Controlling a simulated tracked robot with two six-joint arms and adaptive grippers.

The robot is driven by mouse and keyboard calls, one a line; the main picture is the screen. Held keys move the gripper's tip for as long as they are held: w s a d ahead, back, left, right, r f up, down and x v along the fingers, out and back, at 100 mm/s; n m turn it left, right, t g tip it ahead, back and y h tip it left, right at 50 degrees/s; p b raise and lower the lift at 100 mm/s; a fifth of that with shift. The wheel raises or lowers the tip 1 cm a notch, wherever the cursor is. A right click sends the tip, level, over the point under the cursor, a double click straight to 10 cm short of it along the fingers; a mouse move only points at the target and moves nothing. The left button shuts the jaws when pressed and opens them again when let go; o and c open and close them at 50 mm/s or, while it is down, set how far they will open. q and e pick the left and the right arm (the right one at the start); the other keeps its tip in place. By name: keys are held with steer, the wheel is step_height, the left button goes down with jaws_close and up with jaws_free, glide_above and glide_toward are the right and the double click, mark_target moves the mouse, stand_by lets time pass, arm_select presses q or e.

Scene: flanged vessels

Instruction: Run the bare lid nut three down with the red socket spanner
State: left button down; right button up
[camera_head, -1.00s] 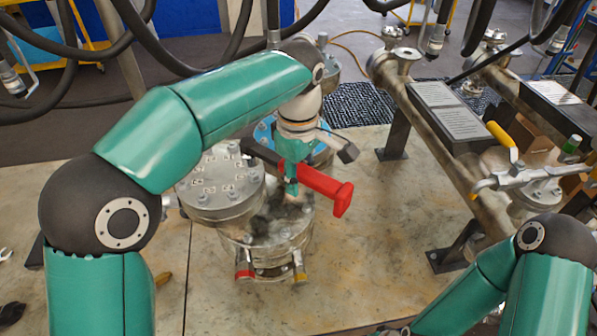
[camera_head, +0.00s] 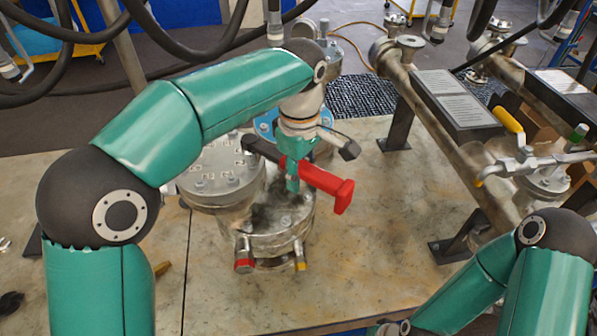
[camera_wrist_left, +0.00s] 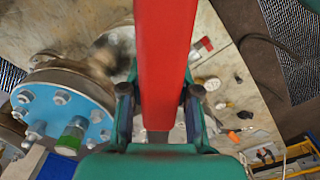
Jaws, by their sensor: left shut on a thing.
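My left gripper (camera_head: 293,172) is shut on the red socket spanner (camera_head: 325,182) above the front vessel (camera_head: 268,235). The spanner's red bar points right and toward me; its dark end lies up and left. In the left wrist view the red bar (camera_wrist_left: 165,50) runs between the gripper's two fingers (camera_wrist_left: 160,105). The front vessel's top is partly dark and partly hidden by the gripper and spanner. I cannot tell which nut is bare, or whether the spanner touches one. My right arm (camera_head: 480,285) is at the lower right; its gripper is out of view.
A grey bolted lid (camera_head: 215,165) with numbered labels stands left of the front vessel. A blue flange (camera_head: 268,122) sits behind, also clear in the left wrist view (camera_wrist_left: 62,108). Pipework with a yellow-handled valve (camera_head: 510,120) is at the right. The table (camera_head: 380,235) between is clear.

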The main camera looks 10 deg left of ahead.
arm_select(q)
steer(key=shift+w+f+b, duration=0.1)
steer(key=shift+f+b, duration=0.55)
steer(key=shift+f, duration=0.4)
